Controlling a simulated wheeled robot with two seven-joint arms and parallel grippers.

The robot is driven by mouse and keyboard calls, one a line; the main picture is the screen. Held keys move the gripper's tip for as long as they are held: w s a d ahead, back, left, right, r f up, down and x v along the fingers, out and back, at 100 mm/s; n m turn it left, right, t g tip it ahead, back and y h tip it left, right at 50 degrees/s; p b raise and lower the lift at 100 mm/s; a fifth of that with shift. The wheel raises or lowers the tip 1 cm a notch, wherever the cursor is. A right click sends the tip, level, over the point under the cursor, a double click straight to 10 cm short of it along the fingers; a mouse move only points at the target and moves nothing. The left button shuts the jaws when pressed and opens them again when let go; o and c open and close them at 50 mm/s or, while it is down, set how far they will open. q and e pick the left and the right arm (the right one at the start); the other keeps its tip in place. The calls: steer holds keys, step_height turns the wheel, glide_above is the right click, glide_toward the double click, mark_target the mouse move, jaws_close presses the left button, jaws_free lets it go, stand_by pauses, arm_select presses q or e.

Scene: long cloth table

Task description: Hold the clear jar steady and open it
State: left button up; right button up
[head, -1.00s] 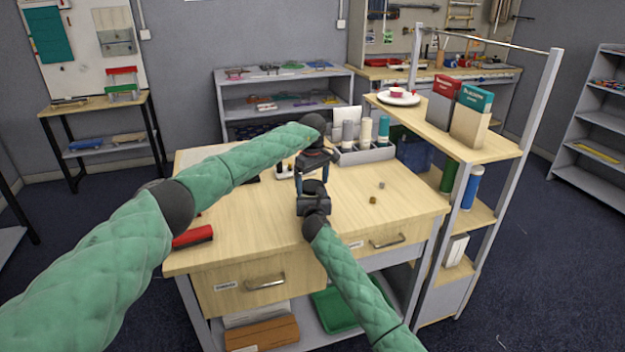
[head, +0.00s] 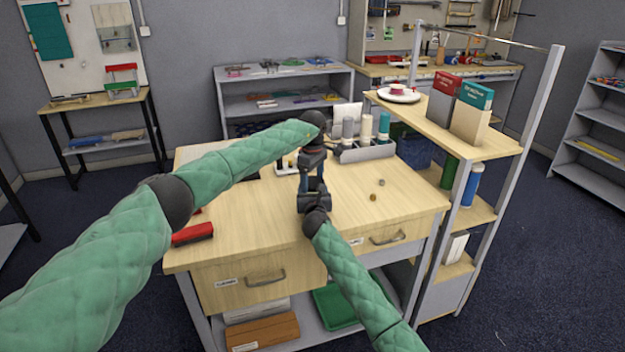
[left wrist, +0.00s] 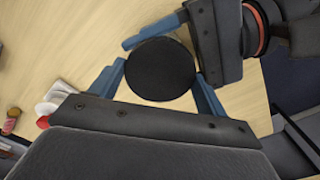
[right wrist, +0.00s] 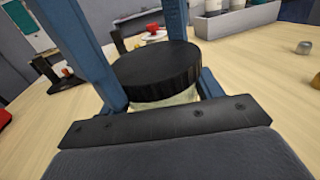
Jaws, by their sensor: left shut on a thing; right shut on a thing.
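The clear jar stands on the table with a round black ribbed lid (right wrist: 155,72) on top. A pale strip of the jar's body (right wrist: 182,97) shows under the lid in the right wrist view. My left gripper (head: 313,182) comes down from above, its blue fingers on both sides of the lid, which also shows in the left wrist view (left wrist: 160,68). My right gripper (head: 315,202) comes in low from the front and is shut around the jar's body. In the head view the grippers hide the jar. I cannot tell whether the lid is loose.
A red block-like thing (head: 192,234) lies at the table's left front edge. Two small nuts or knobs (head: 374,197) lie right of the grippers. A grey bin with bottles (head: 366,153) stands behind. A shelf unit (head: 480,140) borders the right side.

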arm_select(q)
steer(key=shift+d, duration=0.1)
arm_select(e)
steer(key=shift+a, duration=0.2)
arm_select(q)
steer(key=o, duration=1.1)
arm_select(e)
steer(key=shift+d, duration=0.1)
steer(key=shift+d, duration=0.15)
arm_select(q)
steer(key=shift+r, duration=2.4)
steer(key=shift+c, duration=0.5)
step_height(320, 180, up, 3)
steer(key=m, duration=0.3)
steer(key=shift+f, duration=3.9)
steer(key=shift+c, duration=0.2)
